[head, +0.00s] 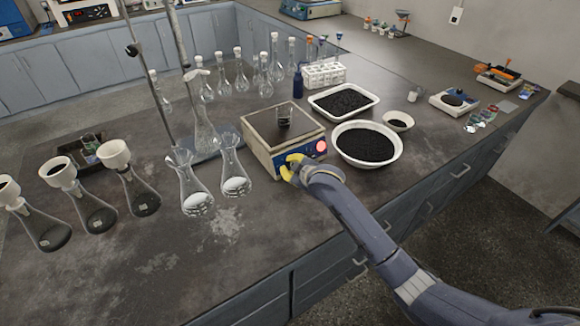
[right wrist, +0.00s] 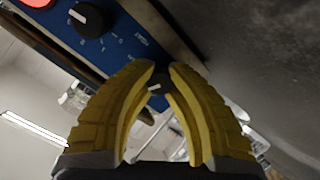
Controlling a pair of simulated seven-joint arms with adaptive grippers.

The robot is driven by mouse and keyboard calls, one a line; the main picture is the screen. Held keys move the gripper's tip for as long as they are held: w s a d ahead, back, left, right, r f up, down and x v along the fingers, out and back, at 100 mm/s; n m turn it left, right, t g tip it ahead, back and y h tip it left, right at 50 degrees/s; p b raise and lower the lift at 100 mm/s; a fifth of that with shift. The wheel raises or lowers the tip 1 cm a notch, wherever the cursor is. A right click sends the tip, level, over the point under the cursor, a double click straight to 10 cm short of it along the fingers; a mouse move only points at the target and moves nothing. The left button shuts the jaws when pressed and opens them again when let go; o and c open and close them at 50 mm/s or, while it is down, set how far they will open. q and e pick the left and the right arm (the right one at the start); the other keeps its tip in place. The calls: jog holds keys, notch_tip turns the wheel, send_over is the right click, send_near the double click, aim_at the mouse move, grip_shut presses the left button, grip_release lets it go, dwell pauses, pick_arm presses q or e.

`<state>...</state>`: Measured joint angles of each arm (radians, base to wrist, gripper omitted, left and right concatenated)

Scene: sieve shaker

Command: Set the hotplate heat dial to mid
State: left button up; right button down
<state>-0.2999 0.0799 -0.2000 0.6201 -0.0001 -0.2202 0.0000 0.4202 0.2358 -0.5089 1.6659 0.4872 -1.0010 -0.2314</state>
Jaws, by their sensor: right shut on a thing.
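The hotplate (head: 257,151) stands on the dark bench, with a flat grey top, a blue front panel and a lit red light (head: 321,146). A small beaker (head: 284,121) with dark contents is on its top. My right gripper (head: 290,167) is at the left part of the front panel. In the right wrist view its yellow fingers (right wrist: 160,80) are shut on a small black dial (right wrist: 156,87), partly hidden by them. A second black dial (right wrist: 88,17) with a white pointer mark is free on the blue panel. My left gripper is not in view.
Two flasks (head: 193,190) stand just left of the hotplate, and a stand rod (head: 152,85) rises behind them. White trays of black grains (head: 391,156) are close on the right.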

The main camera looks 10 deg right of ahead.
dwell(0.5)
jog(key=c, duration=1.1)
grip_release()
jog(key=shift+c, duration=0.2)
jog(key=shift+s, duration=0.1)
jog(key=v, duration=1.2)
